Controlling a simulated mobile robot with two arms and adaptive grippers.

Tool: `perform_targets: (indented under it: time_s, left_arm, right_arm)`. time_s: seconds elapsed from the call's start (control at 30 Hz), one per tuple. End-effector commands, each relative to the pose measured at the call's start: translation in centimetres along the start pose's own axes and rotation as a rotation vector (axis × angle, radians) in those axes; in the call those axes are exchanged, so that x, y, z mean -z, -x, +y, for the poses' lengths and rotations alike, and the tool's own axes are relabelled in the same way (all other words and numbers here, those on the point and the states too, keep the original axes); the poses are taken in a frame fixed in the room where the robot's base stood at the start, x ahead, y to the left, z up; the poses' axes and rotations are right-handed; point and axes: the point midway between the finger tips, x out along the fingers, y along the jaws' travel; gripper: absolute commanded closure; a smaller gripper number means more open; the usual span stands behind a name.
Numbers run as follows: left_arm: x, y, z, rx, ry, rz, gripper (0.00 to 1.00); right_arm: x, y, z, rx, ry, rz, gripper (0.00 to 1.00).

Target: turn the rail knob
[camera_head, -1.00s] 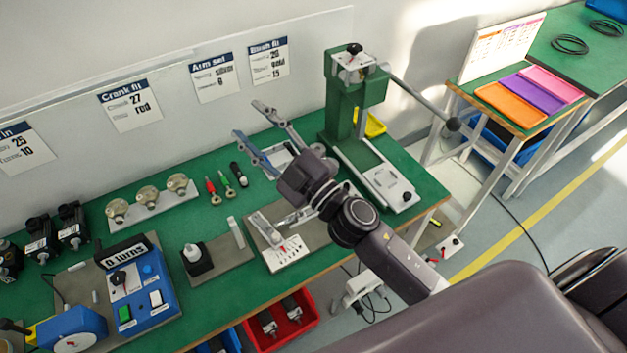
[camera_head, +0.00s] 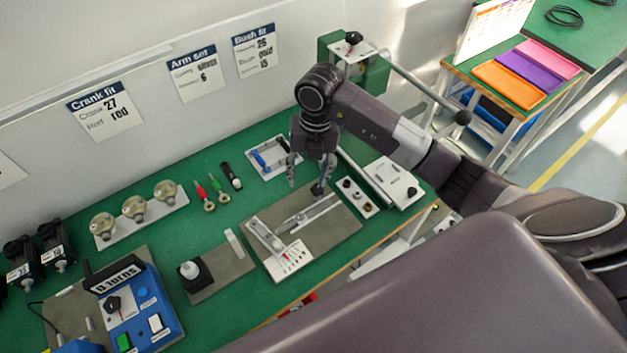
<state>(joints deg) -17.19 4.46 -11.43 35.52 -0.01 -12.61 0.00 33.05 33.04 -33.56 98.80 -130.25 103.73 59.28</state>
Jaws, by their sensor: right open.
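The rail fixture is a grey plate (camera_head: 340,222) on the green bench, with a pale metal rail (camera_head: 308,215) along it and a white scale card (camera_head: 291,260) at its near-left end. A small dark knob (camera_head: 318,189) stands at the rail's far-right end. My right gripper (camera_head: 307,184) points down above this end, open, with its fingers spread. The knob shows close to the right finger; whether it is between the fingers or touching one is unclear. My left gripper is not in view.
A green press (camera_head: 372,76) with a long lever stands behind my right arm. A small plate with dark knobs (camera_head: 357,197) lies right of the rail. A black-topped block (camera_head: 190,270) and a blue control box (camera_head: 150,312) are left.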

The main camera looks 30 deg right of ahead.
Motion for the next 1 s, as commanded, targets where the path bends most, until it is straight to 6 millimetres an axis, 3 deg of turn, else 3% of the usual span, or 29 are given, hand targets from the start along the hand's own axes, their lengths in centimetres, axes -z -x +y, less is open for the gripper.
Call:
perform_targets:
  time_s: [0.1,0.2,0.63,1.0]
  left_arm:
    - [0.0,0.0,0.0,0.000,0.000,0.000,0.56]
    - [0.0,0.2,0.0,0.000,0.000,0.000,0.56]
    - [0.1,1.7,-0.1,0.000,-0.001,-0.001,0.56]
    - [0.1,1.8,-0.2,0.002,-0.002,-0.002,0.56]
  right_arm:
    - [-0.9,0.6,-2.2,0.083,-0.035,-0.019,0.56]
    - [-1.0,0.1,-2.7,0.102,-0.045,-0.020,0.56]
    - [-1.0,-6.1,-3.2,0.099,-0.042,-0.018,0.56]
    - [-1.1,-7.1,-3.3,0.097,-0.040,-0.021,0.56]
